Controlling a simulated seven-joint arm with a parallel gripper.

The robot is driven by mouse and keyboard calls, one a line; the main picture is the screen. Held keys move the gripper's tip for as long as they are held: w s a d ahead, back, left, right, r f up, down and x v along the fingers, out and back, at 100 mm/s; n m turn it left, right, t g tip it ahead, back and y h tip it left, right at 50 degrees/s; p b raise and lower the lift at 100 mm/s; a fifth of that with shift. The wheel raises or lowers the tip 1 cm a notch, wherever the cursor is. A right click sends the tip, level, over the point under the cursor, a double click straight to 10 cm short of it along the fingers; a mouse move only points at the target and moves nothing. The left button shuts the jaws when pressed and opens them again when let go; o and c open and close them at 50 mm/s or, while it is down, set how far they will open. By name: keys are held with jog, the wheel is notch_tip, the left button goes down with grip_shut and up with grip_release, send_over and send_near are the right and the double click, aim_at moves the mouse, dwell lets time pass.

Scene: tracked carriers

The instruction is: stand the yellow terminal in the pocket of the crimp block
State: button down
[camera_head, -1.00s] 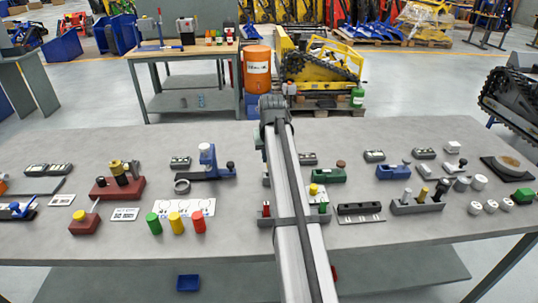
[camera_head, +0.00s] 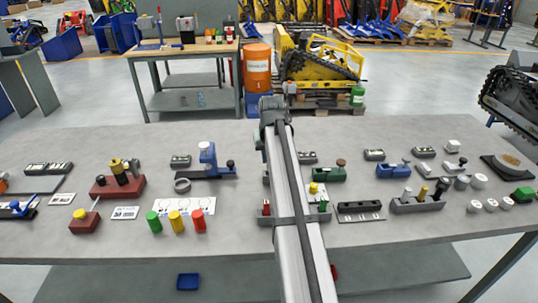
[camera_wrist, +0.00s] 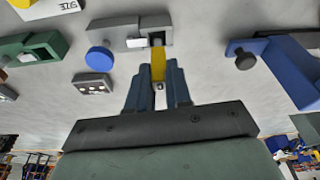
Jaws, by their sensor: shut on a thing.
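My gripper (camera_wrist: 158,78) shows in the wrist view, its two blue fingers shut on the yellow terminal (camera_wrist: 158,64). The terminal is a narrow yellow strip whose far end reaches the notch of a grey block (camera_wrist: 117,32), which looks like the crimp block. A pale piece lies across the block beside the notch. I cannot tell whether the terminal's end is inside the pocket or just in front of it. In the head view my own arm hides the gripper, the terminal and most of this block.
In the wrist view, a blue round cap (camera_wrist: 100,60) and a small dark block (camera_wrist: 93,84) lie near the grey block. A green fixture (camera_wrist: 30,48) stands left and a blue fixture with a dark knob (camera_wrist: 285,62) right. The grey table (camera_head: 90,150) carries several other fixtures.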

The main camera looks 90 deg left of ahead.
jog(key=shift+d+x, duration=0.25)
jog(key=shift+x, duration=0.8)
dwell(1.3)
jog(key=shift+f, duration=0.1)
jog(key=c, duration=1)
grip_release()
jog(key=shift+o, duration=0.5)
jog(key=o, duration=0.4)
jog(key=shift+a+r+v, duration=0.1)
jog(key=shift+a+v, duration=0.2)
jog(key=shift+v, duration=0.85)
jog(key=shift+a+r+v, duration=0.1)
jog(key=shift+a+v, duration=0.15)
jog(key=shift+v, duration=0.9)
jog(key=shift+a+v, duration=0.3)
jog(key=shift+v, duration=0.8)
